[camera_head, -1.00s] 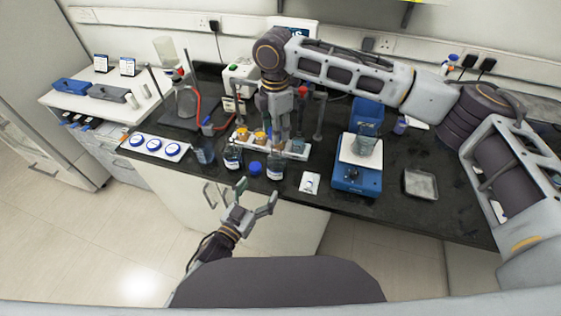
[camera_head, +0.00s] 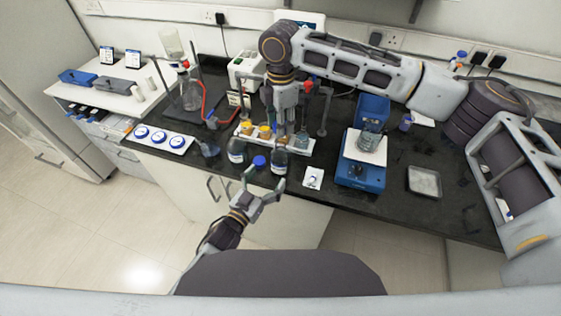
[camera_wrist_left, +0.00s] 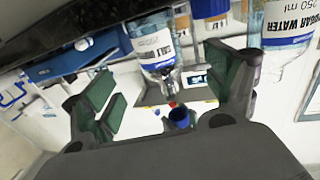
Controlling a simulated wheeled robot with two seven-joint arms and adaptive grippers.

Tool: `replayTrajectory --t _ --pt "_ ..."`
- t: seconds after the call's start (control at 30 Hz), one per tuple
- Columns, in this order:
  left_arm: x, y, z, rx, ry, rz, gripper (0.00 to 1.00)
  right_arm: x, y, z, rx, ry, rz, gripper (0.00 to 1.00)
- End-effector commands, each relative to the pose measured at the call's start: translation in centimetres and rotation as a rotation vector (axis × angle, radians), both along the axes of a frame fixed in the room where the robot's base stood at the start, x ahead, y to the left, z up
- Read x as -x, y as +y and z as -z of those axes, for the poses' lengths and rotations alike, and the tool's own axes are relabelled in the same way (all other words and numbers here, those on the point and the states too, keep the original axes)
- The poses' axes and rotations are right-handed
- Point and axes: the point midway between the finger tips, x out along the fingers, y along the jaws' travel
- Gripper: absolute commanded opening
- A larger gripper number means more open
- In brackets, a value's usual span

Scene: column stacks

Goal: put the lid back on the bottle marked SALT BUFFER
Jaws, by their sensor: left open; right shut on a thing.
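The bottle marked SALT BUFFER (camera_head: 279,164) stands near the counter's front edge. In the left wrist view it appears inverted, and part of its SALT label (camera_wrist_left: 158,45) shows. A blue lid (camera_head: 259,161) lies on the counter just left of it. My left gripper (camera_head: 264,180) is open and empty in front of the counter edge, close to the lid and the bottle, touching neither. Its spread fingers (camera_wrist_left: 165,95) show in its wrist view.
The SUGAR WATER bottle (camera_wrist_left: 288,28) stands left of the lid in the head view (camera_head: 237,151). A rack (camera_head: 300,144) of vials is close behind. A blue balance (camera_head: 361,175) bearing a beaker (camera_head: 369,136) is to the right.

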Motion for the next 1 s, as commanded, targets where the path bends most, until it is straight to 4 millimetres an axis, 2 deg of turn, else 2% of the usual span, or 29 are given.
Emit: replayTrajectory --t 1.0 --pt "-7.3 -4.1 -0.1 0.002 -0.001 0.000 0.86 0.0 0.0 0.0 0.000 0.000 0.000 0.27"
